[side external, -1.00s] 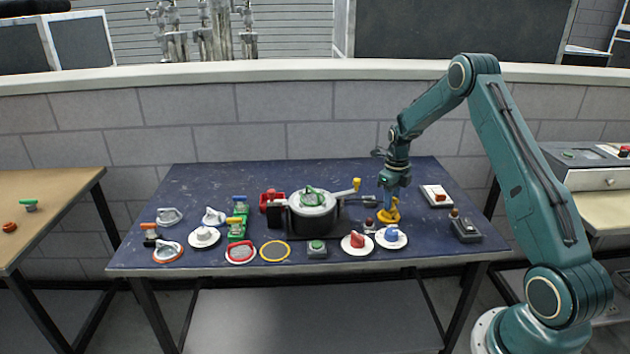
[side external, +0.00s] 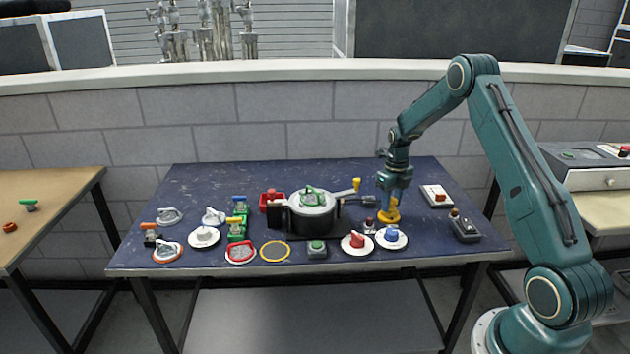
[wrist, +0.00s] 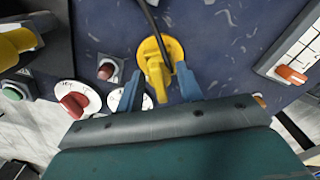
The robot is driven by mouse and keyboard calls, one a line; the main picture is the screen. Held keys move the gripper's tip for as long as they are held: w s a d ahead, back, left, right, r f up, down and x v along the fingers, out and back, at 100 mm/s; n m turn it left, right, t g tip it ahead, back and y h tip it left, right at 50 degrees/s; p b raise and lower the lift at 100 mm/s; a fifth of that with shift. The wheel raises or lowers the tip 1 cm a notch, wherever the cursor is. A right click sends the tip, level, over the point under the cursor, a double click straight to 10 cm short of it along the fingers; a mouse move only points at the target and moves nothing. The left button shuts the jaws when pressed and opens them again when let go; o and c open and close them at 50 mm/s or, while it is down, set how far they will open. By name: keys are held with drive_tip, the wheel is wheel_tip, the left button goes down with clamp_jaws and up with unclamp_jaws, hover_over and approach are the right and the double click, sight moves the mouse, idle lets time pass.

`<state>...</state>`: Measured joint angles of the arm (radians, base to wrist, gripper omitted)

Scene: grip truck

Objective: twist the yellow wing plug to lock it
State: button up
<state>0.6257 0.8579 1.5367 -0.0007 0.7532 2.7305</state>
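The yellow wing plug (side external: 389,216) sits upright on the blue table, right of the pot. In the wrist view its round yellow base and raised wing (wrist: 155,77) are seen from above, with a dark cord running over the base's far edge. My gripper (wrist: 159,75) points down over the plug. Its two blue fingers stand apart, one on each side of the wing, with a gap visible. In the side view my gripper (side external: 391,201) is right at the plug, and the fingers hide part of it.
A blue knob on a white dial (side external: 391,239) and a red knob on a white dial (side external: 357,243) are close in front. The pot (side external: 312,213) stands to the left. A switch box (side external: 465,228) and a white panel (side external: 437,196) are to the right.

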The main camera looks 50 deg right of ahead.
sight(392, 197)
drive_tip(key=shift+r, duration=0.15)
drive_tip(key=shift+w+r, duration=0.1)
drive_tip(key=shift+r, duration=3.6)
drive_tip(key=shift+r, duration=0.1)
